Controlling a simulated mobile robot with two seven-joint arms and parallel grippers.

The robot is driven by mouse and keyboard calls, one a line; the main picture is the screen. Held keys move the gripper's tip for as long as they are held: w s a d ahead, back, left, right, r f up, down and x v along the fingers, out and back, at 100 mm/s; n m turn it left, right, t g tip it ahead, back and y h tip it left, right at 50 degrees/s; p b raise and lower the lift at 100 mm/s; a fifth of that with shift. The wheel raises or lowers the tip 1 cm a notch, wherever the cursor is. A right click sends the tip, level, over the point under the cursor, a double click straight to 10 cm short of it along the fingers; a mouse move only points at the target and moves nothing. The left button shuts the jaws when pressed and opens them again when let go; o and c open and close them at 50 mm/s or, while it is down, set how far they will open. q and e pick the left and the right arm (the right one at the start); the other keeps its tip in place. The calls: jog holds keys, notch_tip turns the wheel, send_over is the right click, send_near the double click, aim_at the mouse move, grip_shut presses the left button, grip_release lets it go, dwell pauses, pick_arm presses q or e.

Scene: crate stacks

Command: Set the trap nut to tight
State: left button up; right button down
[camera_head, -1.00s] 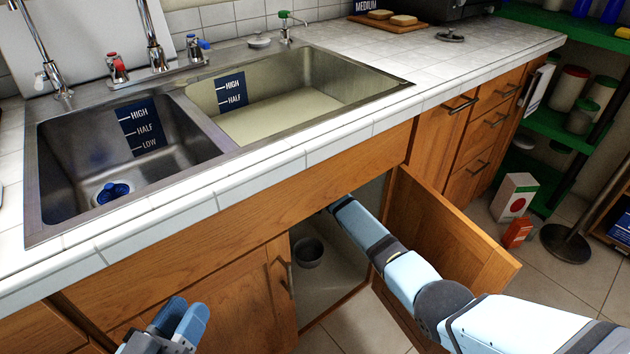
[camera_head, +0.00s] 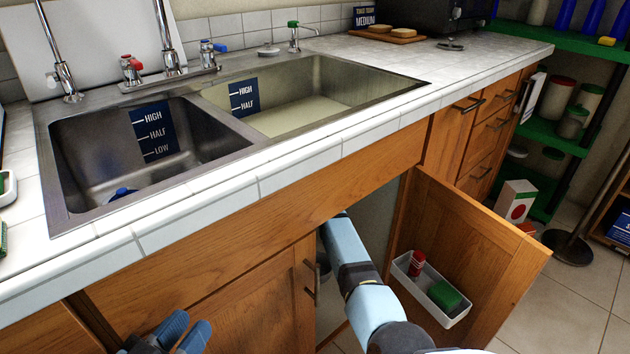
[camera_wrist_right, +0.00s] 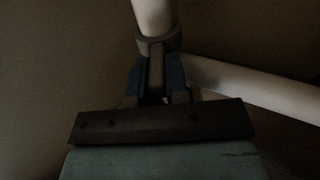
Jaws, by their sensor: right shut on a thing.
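In the dim right wrist view, a grey collar, the trap nut (camera_wrist_right: 158,43), sits around a pale pipe (camera_wrist_right: 152,14). A grey tab runs from it down between the blue fingers of my right gripper (camera_wrist_right: 158,78). The fingers are shut on this tab. In the head view my right arm reaches into the open cabinet under the sink, and its gripper is hidden there. My left gripper (camera_head: 183,335) is at the bottom left, in front of the closed cabinet door. Its two fingers lie close together in this view, and I cannot tell their gap.
The open cabinet door (camera_head: 480,235) stands right of my right arm and carries a white bin (camera_head: 402,279). The closed door (camera_head: 250,305) is on the left. The counter edge (camera_head: 230,197) runs above. Another pale pipe (camera_wrist_right: 260,85) slants at right in the wrist view.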

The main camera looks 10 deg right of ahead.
pick_arm(q)
jog(key=shift+w+a, duration=0.1)
jog(key=shift+a, duration=0.1)
pick_arm(e)
jog(key=shift+a, duration=0.1)
jog(key=c, duration=1.1)
grip_release()
pick_arm(q)
jog(key=shift+r, duration=0.1)
